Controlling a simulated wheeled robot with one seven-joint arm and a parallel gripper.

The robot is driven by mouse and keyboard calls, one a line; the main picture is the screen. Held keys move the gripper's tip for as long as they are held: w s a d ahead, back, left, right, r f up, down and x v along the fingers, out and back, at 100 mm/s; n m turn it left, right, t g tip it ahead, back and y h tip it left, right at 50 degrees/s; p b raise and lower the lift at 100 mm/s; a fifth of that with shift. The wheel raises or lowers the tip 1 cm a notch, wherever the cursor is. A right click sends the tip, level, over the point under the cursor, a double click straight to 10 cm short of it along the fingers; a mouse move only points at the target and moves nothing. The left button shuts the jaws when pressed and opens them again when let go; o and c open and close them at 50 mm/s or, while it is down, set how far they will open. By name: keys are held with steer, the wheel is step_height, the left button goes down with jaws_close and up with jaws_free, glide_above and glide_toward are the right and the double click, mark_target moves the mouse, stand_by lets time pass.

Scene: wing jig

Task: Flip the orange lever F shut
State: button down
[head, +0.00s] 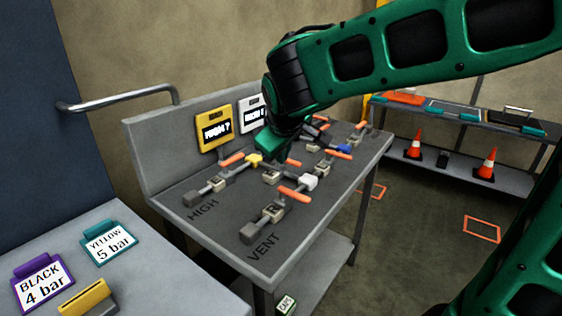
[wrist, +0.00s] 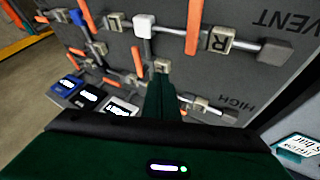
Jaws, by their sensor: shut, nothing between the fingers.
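Several orange levers stand on valve lines across the grey panel bench (head: 215,225). One lies by the white block (head: 295,194), one by the yellow block (head: 231,160), and others sit farther back. The lettered blocks are small; I can read R (wrist: 220,40) on one, but cannot tell which lever is F. My gripper (head: 268,152) is shut and empty, pointing down over the middle of the panel. In the wrist view its green fingers (wrist: 160,92) end beside a small lettered block (wrist: 161,66), with an orange lever (wrist: 137,60) to the left. I cannot tell whether they touch anything.
A yellow tag (head: 214,130) and a white tag (head: 251,114) hang on the bench's back wall. A grey table (head: 155,277) with purple and teal signs stands at front left.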

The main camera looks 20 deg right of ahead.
mark_target(289, 163)
steer(key=x, duration=1)
steer(key=shift+d, duration=0.15)
steer(key=shift+w+d+r, duration=0.1)
steer(key=shift+w+d, duration=0.2)
steer(key=shift+d, duration=0.2)
steer(key=shift+w+d, duration=0.35)
steer(key=shift+d, duration=0.2)
steer(key=shift+w+d, duration=0.4)
steer(key=shift+d, duration=0.05)
